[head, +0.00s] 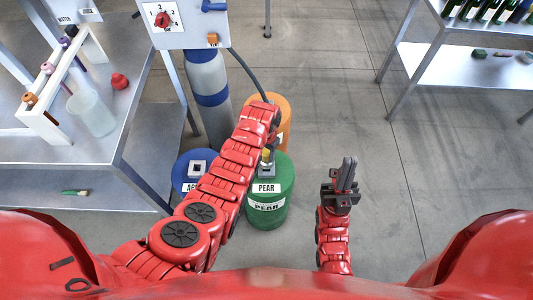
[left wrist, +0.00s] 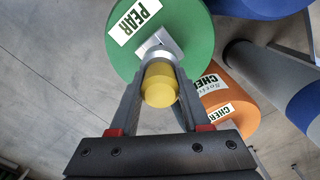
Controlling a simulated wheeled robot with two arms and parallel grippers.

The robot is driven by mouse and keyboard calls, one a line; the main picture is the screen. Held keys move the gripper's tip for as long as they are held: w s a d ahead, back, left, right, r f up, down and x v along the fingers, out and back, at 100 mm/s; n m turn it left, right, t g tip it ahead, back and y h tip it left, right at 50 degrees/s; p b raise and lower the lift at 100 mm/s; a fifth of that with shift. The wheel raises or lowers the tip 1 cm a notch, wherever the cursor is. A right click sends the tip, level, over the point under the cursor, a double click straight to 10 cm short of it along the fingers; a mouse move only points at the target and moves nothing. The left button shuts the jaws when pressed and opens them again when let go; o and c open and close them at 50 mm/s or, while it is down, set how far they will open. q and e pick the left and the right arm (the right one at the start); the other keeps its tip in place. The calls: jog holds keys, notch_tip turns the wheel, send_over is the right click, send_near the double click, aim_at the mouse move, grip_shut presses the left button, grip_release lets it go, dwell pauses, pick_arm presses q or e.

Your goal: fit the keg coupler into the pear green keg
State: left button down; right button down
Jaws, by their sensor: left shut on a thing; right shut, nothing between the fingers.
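The pear green keg (head: 282,185) stands upright on the floor in the head view, labelled PEAR; its top also shows in the left wrist view (left wrist: 192,25). My left gripper (left wrist: 158,82) is shut on the keg coupler (left wrist: 159,88), which has a yellow body. The coupler is over the keg's grey square neck; I cannot tell if it is seated. In the head view a small yellow part of the coupler (head: 266,154) shows below my left arm, whose hand hides the rest. My right gripper (head: 346,174) is shut and empty, right of the keg.
A blue keg (head: 183,183) stands left of the green one and an orange keg (head: 284,112) behind it. A blue and grey cylinder (head: 208,88) stands under the dial panel (head: 167,24). A dark hose (head: 244,67) hangs nearby. Floor at right is clear.

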pick_arm(q)
jog(key=shift+f+b, duration=1.55)
jog(key=shift+f, duration=0.35)
jog(key=shift+c, duration=1.4)
grip_release()
notch_tip(320, 180, up, 9)
jog(key=shift+r+b, duration=0.15)
jog(key=shift+b, duration=0.45)
notch_tip(320, 180, up, 3)
jog(key=shift+w+p, duration=0.1)
jog(key=shift+p, duration=0.5)
notch_tip(320, 180, up, 5)
jog(key=p, duration=0.5)
